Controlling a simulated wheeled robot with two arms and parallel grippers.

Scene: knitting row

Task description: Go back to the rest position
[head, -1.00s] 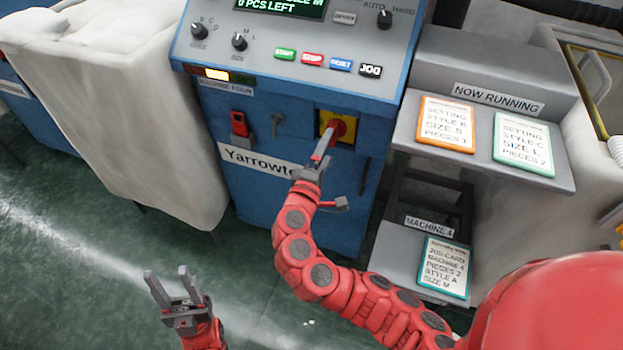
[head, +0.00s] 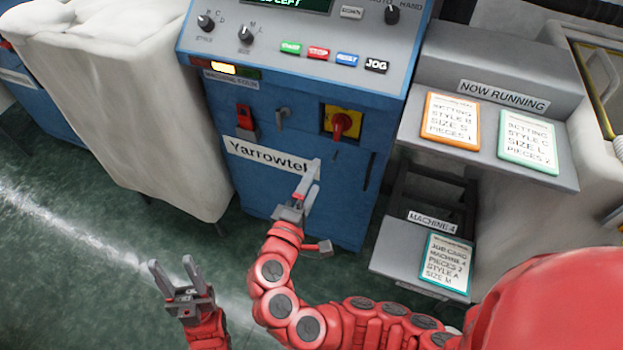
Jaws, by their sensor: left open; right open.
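My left gripper (head: 176,278) is open and empty, low in front of the white covered bin and over the green floor. My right gripper (head: 308,180) is open and empty, in front of the lower part of the blue machine (head: 275,218). It partly covers the right end of the Yarrowtek label (head: 262,155). A red rotary switch (head: 342,124) on a yellow plate sits above and to the right of it, clear of its fingers.
The control panel (head: 300,45) with knobs and buttons is at the top. A grey shelf (head: 560,175) with two cards stands to the right. A lower shelf (head: 395,262) holds a job card (head: 446,262). A white covered bin (head: 140,110) is at left. Floor (head: 90,270) lies open at lower left.

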